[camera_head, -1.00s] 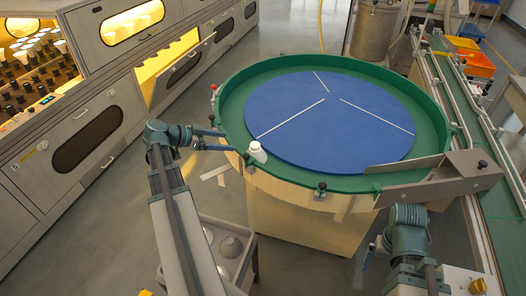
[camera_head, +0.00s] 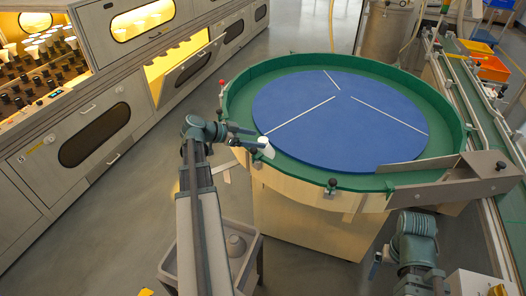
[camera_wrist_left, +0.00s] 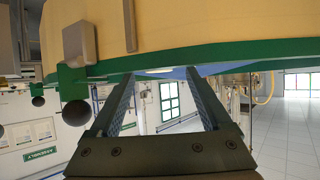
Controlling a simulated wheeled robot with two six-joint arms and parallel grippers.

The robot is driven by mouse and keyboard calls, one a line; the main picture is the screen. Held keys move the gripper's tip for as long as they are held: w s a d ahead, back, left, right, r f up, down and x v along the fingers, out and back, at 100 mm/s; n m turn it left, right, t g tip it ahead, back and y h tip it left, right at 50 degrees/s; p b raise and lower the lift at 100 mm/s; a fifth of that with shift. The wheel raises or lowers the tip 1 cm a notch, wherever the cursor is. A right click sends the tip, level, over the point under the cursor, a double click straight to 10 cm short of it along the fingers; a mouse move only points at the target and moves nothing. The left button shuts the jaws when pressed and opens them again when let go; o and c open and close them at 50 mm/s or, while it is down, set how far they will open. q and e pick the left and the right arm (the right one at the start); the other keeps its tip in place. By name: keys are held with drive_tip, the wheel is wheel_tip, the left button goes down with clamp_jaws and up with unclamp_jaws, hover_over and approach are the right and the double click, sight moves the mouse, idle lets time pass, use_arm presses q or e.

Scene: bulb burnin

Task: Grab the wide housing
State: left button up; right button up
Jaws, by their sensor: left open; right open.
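A small white housing (camera_head: 266,147) stands on the green rim zone of the round table, at its near left edge, partly covered by my left gripper. I cannot tell its width from here. My left gripper (camera_head: 254,139) is open, its fingertips reaching over the table rim right at the housing. In the left wrist view my two open fingers (camera_wrist_left: 160,85) point at the green rim, and a small pale patch shows between them; I cannot tell what it is. My right gripper (camera_head: 375,262) is open and empty, low in front of the table at the right.
The blue disc (camera_head: 320,145) of the round table has white divider lines and is otherwise clear. A green wall (camera_head: 355,182) with dark knobs rings it. A grey metal guide (camera_head: 455,185) lies at the right, beside a conveyor.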

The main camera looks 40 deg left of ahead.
sight(261, 140)
use_arm(q)
drive_tip(key=b+x, duration=0.1)
drive_tip(key=x, duration=0.3)
drive_tip(key=shift+d+f+b, duration=0.15)
drive_tip(key=shift+b, duration=0.2)
clamp_jaws()
